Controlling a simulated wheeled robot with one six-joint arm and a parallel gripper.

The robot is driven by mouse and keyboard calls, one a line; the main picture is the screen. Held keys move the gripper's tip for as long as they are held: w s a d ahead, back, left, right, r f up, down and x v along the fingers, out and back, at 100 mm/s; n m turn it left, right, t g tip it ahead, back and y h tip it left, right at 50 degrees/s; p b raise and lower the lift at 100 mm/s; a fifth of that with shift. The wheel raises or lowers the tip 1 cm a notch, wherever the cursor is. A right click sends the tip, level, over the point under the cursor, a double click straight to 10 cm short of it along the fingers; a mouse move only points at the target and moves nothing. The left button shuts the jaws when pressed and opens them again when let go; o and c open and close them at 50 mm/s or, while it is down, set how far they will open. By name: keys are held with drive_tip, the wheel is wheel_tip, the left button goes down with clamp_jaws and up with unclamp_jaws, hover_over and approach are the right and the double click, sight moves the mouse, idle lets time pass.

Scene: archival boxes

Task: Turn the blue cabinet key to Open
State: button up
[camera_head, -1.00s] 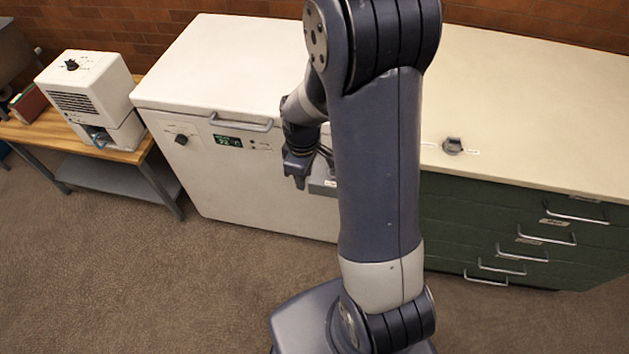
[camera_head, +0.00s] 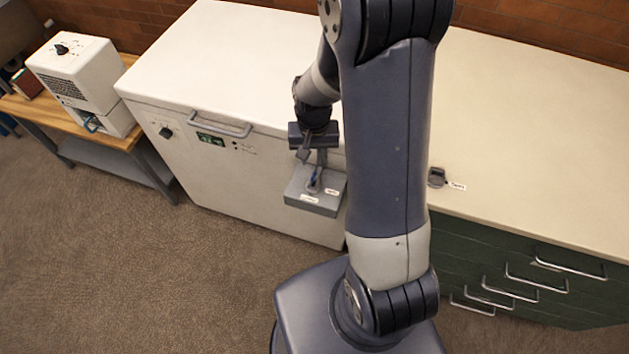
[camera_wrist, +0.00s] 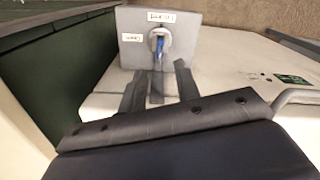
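The blue key (camera_head: 315,178) sits in a round lock on a grey box (camera_head: 299,185) at the front of the white chest. In the wrist view the key (camera_wrist: 159,48) stands in its pale collar on the grey box (camera_wrist: 185,60). Two small white labels sit beside the lock, one (camera_wrist: 160,16) in line with the key and one (camera_wrist: 131,37) to its side; their words are too small to read. My gripper (camera_head: 313,160) is open above the lock. In the wrist view its fingers (camera_wrist: 159,68) are apart, with the key just beyond their tips and between them.
The white chest (camera_head: 230,60) carries a handle (camera_head: 220,128), a display and a black dial (camera_head: 166,132). A counter (camera_head: 520,120) over green drawers (camera_head: 500,265) with a dark knob (camera_head: 437,177) stands right. A white machine (camera_head: 75,75) sits on a wooden bench at left.

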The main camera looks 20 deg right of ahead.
sight(314, 169)
drive_tip(key=m, duration=0.3)
drive_tip(key=shift+f+m, duration=0.1)
drive_tip(key=shift+m, duration=0.6)
wheel_tip(314, 169, down, 8)
drive_tip(key=b, duration=0.6)
drive_tip(key=shift+r, duration=0.2)
clamp_jaws()
